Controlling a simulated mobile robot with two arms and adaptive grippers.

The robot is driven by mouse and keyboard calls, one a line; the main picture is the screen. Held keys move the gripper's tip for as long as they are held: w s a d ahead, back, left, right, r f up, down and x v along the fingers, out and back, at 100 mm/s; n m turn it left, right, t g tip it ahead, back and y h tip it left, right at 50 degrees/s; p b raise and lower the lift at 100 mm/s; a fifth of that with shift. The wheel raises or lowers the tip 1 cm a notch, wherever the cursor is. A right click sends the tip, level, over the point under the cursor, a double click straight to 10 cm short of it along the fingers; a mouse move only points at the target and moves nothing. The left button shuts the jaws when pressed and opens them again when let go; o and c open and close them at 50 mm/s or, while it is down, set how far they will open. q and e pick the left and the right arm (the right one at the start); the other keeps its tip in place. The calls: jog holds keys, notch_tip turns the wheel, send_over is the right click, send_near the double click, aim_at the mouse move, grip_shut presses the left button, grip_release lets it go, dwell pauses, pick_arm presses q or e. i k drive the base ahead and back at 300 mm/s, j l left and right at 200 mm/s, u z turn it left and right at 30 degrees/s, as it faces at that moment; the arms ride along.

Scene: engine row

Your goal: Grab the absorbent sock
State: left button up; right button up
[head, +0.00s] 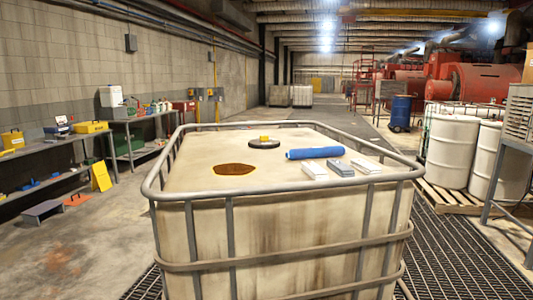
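The absorbent sock is most likely the blue roll (314,153) lying on top of the white caged tank (204,174), right of the middle. It lies roughly crosswise, behind several small pale blocks. Neither of my grippers shows in the head view.
A metal rail (290,188) runs round the tank's top edge. White drums (452,150) stand on a pallet at right; workbenches (50,146) line the left wall.

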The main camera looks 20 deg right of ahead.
aim_at(319, 152)
jog(key=i+l+u, duration=0.1)
jog(key=l+u, duration=1.1)
